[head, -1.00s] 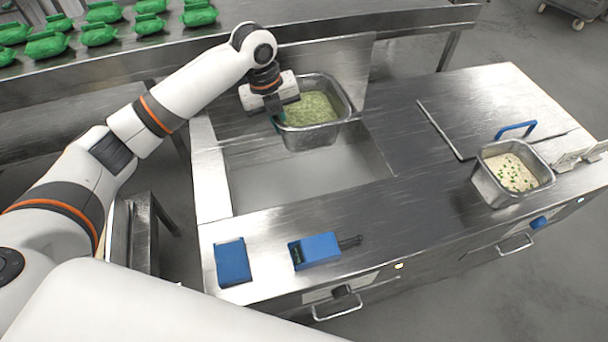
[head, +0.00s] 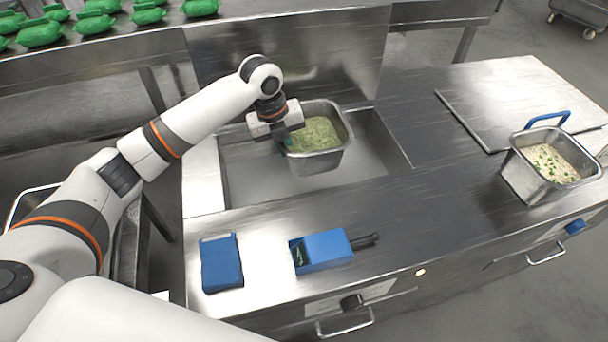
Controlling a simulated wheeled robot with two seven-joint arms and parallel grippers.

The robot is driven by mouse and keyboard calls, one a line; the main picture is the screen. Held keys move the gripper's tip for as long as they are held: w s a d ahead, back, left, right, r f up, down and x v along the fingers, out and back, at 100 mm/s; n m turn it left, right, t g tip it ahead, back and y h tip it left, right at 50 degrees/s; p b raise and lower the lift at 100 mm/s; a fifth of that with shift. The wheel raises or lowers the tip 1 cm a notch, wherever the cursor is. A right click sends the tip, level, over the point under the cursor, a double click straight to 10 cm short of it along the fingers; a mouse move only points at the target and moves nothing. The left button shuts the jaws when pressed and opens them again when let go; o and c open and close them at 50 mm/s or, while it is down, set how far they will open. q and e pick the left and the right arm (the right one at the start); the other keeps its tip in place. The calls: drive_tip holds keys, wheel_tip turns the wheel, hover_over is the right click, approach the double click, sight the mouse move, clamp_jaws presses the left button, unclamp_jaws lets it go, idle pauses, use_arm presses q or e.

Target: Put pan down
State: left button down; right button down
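A steel pan (head: 322,163) with pale green food in it is at the rectangular opening in the steel counter (head: 385,215). My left gripper (head: 284,143) is at the pan's left rim, with its fingers shut on that edge. The pan looks level and sits over the far part of the opening; whether its base touches anything below is not clear. My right gripper is not in view.
A second steel pan (head: 530,180) with rice and green bits stands at the right, near a blue handle (head: 548,118). A blue box (head: 221,262) and a blue handheld device (head: 322,250) lie on the front counter. Green packages (head: 40,34) lie at the back left.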

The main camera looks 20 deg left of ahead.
use_arm(q)
wheel_tip(320, 180, down, 9)
drive_tip(key=shift+w+f+p, duration=0.1)
drive_tip(key=shift+f+p, duration=0.1)
drive_tip(key=shift+p, duration=0.15)
idle(0.4)
drive_tip(key=c, duration=1.8)
unclamp_jaws()
drive_tip(key=shift+f, duration=0.25)
drive_tip(key=shift+o, duration=1.4)
drive_tip(key=shift+r, duration=0.1)
drive_tip(key=shift+r, duration=0.5)
wheel_tip(320, 180, up, 11)
drive_tip(key=s+a, duration=0.1)
drive_tip(key=shift+s+a, duration=0.25)
drive_tip(key=shift+a, duration=0.15)
